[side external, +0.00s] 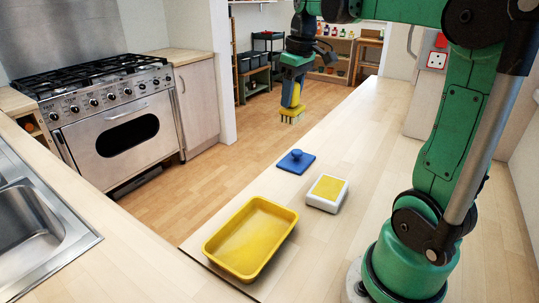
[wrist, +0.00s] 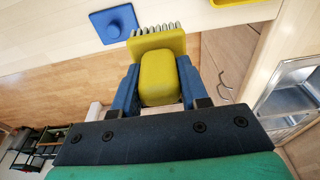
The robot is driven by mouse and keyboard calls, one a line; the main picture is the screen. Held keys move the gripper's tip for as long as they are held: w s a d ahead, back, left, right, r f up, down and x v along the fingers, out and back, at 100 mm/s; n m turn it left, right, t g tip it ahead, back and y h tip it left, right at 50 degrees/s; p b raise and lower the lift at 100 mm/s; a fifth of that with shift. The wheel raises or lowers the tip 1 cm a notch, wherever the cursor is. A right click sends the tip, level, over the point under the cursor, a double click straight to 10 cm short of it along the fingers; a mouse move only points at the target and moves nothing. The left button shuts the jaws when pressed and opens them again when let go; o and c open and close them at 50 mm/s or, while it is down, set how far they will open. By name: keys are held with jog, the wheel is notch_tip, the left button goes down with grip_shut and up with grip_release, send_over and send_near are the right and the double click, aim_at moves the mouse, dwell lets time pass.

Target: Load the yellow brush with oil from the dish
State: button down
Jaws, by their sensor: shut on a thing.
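My gripper (side external: 290,93) is shut on the yellow brush (side external: 292,115), with its blue fingers on either side of the handle. The brush hangs bristles down in the air, clear of the counter. In the wrist view my gripper (wrist: 158,90) grips the yellow brush (wrist: 160,75), and pale bristles show beyond its head. A small white dish (side external: 325,205) with a yellow surface inside sits on the counter, nearer the side camera than the brush. A blue lid (side external: 296,162) with a round knob lies beside it; the lid also shows in the wrist view (wrist: 114,23).
A yellow tray (side external: 252,238) stands on the counter in front of the dish; its edge shows in the wrist view (wrist: 232,2). A cooker (side external: 115,120) and a sink (side external: 35,225) are at the left. The counter beyond the lid is clear.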

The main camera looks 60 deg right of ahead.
jog(key=shift+s+d+f, duration=0.25)
jog(key=shift+s+f, duration=1.4)
jog(key=shift+f, duration=0.65)
jog(key=shift+s+d+f, duration=0.2)
jog(key=shift+s+f, duration=1.4)
jog(key=shift+f, duration=0.75)
jog(key=shift+s+d+f, duration=0.25)
jog(key=shift+s+f, duration=1.4)
jog(key=shift+f, duration=0.65)
jog(key=shift+f, duration=0.55)
notch_tip(320, 180, up, 7)
jog(key=w+a+r, duration=0.2)
jog(key=w+a, duration=0.5)
jog(key=a, duration=0.2)
jog(key=w+a+r, duration=0.2)
jog(key=w+a, duration=0.6)
jog(key=a, duration=0.2)
jog(key=shift+r, duration=0.3)
